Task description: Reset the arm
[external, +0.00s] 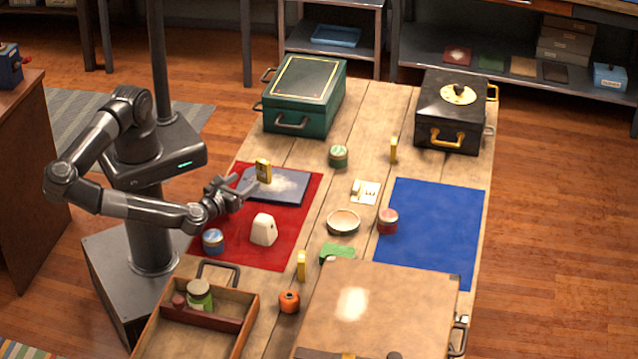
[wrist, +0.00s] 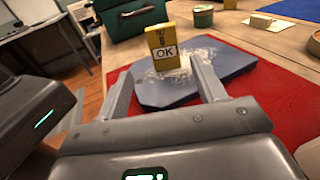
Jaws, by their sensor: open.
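My gripper (external: 240,190) is open and empty above the left edge of the red cloth (external: 290,226). In the wrist view its two fingers (wrist: 164,88) stand wide apart, with nothing between them. Beyond them, a yellow block marked OK (wrist: 164,48) stands upright on a dark blue slab (wrist: 220,74) dusted with white powder. The block also shows in the external view (external: 263,171), just past the fingertips and apart from them. My arm reaches out from my column at the left.
A white block (external: 264,230) and a blue tin (external: 213,241) stand on the red cloth. A green box (external: 304,95) and a black box (external: 450,112) stand at the far end. A wooden tray (external: 248,318) and large case (external: 380,305) fill the near end. The blue cloth (external: 437,225) is mostly clear.

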